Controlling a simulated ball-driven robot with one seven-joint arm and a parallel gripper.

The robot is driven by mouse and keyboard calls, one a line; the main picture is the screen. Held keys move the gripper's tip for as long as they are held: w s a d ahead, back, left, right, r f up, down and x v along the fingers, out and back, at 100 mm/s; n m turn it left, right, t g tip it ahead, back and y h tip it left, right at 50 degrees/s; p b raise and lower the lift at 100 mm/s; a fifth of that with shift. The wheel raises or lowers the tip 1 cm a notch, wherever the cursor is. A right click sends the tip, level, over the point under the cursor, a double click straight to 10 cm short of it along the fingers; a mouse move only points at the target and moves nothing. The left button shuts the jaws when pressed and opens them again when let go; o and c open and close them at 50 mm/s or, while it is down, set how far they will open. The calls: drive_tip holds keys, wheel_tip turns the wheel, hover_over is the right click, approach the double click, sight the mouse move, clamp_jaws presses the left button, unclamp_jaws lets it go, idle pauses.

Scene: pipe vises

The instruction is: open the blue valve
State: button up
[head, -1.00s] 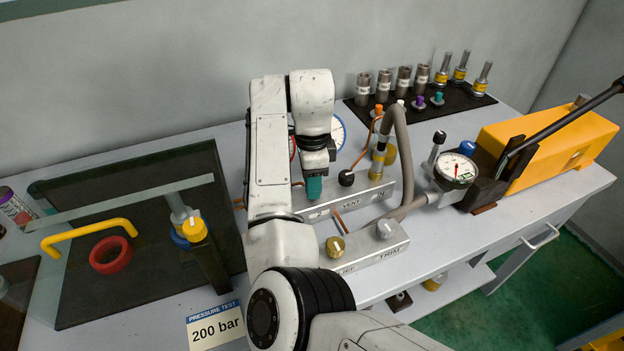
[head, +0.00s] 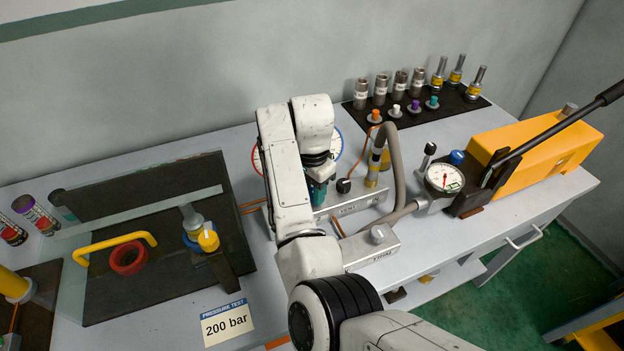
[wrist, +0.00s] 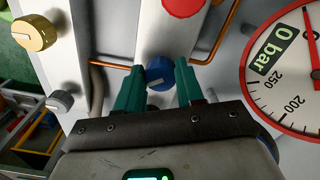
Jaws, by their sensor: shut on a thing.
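The blue valve (wrist: 160,73) is a round knob with a pale mark on its face, on a grey metal block. In the wrist view, the two teal fingers of my gripper (wrist: 160,88) stand on either side of it, shut on the knob. In the head view, my gripper (head: 318,193) is low over the left part of the manifold (head: 352,200), and the blue valve is hidden behind it.
In the wrist view, a red knob (wrist: 183,6) sits just beyond the blue valve, and a gauge (wrist: 292,75) reading 0 bar is at the right. A gold knob (wrist: 34,32) and a grey knob (wrist: 60,102) are at the left. A grey hose (head: 397,165) rises right of my gripper.

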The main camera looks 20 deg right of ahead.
drive_tip(key=n+p, duration=0.2)
drive_tip(key=n, duration=0.1)
drive_tip(key=n+p, duration=0.1)
drive_tip(key=shift+r+n+p, duration=0.25)
drive_tip(key=shift+n+p, duration=0.05)
drive_tip(key=shift+p, duration=0.1)
drive_tip(key=n+p, duration=0.2)
drive_tip(key=n, duration=0.2)
drive_tip(key=shift+d+f+n, duration=0.1)
drive_tip(key=shift+f+n, duration=0.05)
drive_tip(key=shift+n, duration=0.15)
drive_tip(key=shift+p, duration=0.3)
drive_tip(key=o, duration=1)
drive_tip(key=shift+o, duration=0.2)
wheel_tip(320, 180, up, 11)
drive_tip(key=shift+f+b, duration=0.15)
drive_tip(key=shift+b, duration=0.3)
drive_tip(key=shift+s+f, duration=0.1)
